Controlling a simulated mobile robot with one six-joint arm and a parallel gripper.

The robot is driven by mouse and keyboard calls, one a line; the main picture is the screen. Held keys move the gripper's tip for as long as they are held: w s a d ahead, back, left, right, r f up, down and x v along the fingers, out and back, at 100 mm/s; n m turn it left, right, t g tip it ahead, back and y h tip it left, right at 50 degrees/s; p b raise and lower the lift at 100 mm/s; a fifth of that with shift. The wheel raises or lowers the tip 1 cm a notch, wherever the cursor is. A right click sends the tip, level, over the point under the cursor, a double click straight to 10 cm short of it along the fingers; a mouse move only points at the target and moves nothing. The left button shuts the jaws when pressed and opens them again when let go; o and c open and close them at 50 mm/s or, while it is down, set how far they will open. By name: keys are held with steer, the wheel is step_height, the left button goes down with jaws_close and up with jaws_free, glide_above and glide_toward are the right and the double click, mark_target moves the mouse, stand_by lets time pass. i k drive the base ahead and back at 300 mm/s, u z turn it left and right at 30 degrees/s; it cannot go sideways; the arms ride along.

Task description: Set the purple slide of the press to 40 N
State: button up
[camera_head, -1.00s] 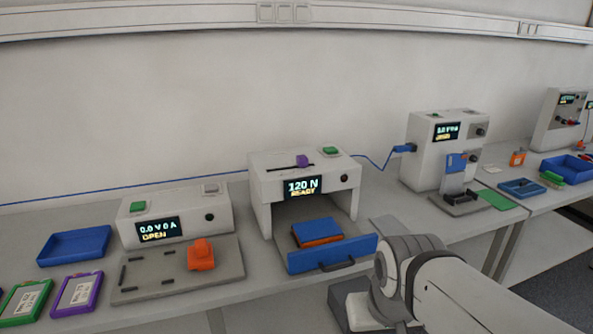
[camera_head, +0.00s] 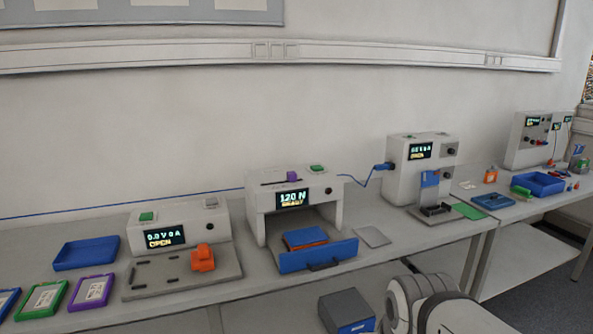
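The press (camera_head: 258,218) is a white bridge-shaped machine in the middle of the bench. Its purple slide (camera_head: 292,176) sits in a dark slot on the top face, right of the slot's middle. The display (camera_head: 293,198) on its front reads 120 N, with a yellow line below that appears to say READY. A green button (camera_head: 317,169) is on top, to the right of the slide. A blue drawer front (camera_head: 318,256) with a dark handle stands out below, with a blue and orange block (camera_head: 305,239) behind it. Part of my arm shows at the bottom right; my gripper is out of view.
Left stands a tester (camera_head: 178,222) reading OPEN, with an orange clamp (camera_head: 202,258) on its plate. A blue tray (camera_head: 86,253) and several coloured framed cards lie further left. Another white machine (camera_head: 408,168) stands right. A grey box (camera_head: 347,312) is below the bench edge.

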mark_target(292, 176)
steer(key=z, duration=0.15)
steer(key=i, duration=2)
steer(key=u, duration=0.7)
steer(key=k, duration=0.9)
steer(key=u, duration=0.1)
steer(key=i, duration=0.9)
steer(key=z, duration=0.05)
